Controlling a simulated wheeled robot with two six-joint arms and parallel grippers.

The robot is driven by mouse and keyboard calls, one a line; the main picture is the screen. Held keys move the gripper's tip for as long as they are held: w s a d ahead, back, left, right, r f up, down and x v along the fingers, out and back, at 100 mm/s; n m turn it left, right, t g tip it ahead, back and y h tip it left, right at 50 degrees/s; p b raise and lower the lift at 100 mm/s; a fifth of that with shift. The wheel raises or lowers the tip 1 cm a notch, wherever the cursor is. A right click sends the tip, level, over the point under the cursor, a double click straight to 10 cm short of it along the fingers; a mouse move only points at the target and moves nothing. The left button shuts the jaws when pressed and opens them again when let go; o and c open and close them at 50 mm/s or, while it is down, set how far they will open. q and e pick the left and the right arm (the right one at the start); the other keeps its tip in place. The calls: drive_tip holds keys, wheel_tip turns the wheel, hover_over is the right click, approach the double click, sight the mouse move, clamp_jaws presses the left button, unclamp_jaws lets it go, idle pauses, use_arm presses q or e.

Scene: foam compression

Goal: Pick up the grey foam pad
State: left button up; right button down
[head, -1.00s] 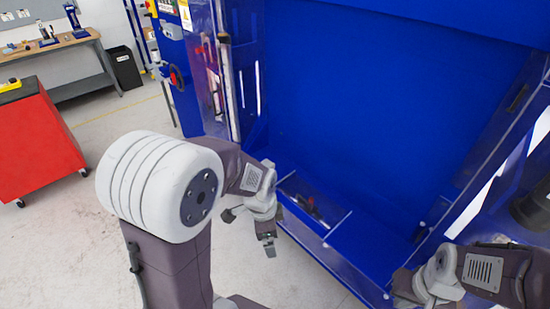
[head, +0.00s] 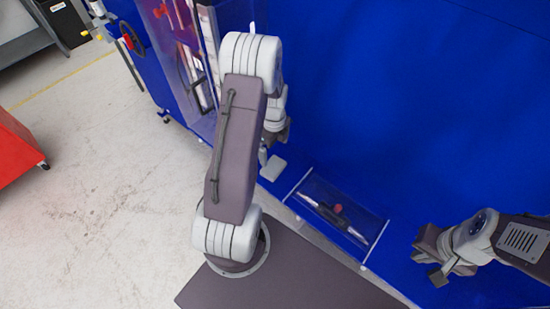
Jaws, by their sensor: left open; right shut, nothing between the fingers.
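I cannot make out the grey foam pad for certain. My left gripper (head: 268,162) is open beside the blue machine's inner edge, partly hidden behind my own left arm. A small flat pale grey piece shows at its tips; I cannot tell whether it is a finger or something else. My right gripper (head: 437,274) is shut and empty in front of the blue surface at the lower right.
A clear-walled compartment (head: 362,208) between the grippers holds a dark elongated object (head: 332,217) with a red part. The blue machine (head: 400,100) fills the right side. A red cabinet (head: 14,150) stands far left. The pale floor (head: 110,200) is open.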

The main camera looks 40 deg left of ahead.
sight(273, 166)
use_arm(q)
drive_tip(key=f, duration=0.3)
drive_tip(key=shift+s+d+f+p, duration=0.1)
drive_tip(key=shift+s+f+p, duration=0.1)
drive_tip(key=shift+s+p, duration=0.15)
drive_tip(key=shift+f, duration=0.2)
drive_tip(key=f, duration=0.2)
drive_tip(key=f+p, duration=0.1)
drive_tip(key=f, duration=0.1)
drive_tip(key=shift+s+d+f, duration=0.1)
drive_tip(key=shift+s+d, duration=0.1)
drive_tip(key=shift+s, duration=0.1)
drive_tip(key=shift+w+a+f, duration=0.15)
drive_tip(key=shift+f, duration=0.25)
drive_tip(key=shift+r, duration=0.1)
drive_tip(key=c, duration=1.2)
drive_tip(key=shift+o, duration=0.2)
use_arm(e)
drive_tip(key=shift+s+d+r, duration=0.15)
drive_tip(key=shift+d+r, duration=0.05)
drive_tip(key=shift+r, duration=0.2)
drive_tip(key=shift+s+d+r, duration=0.15)
drive_tip(key=shift+d+r, duration=0.05)
drive_tip(key=shift+r, duration=0.2)
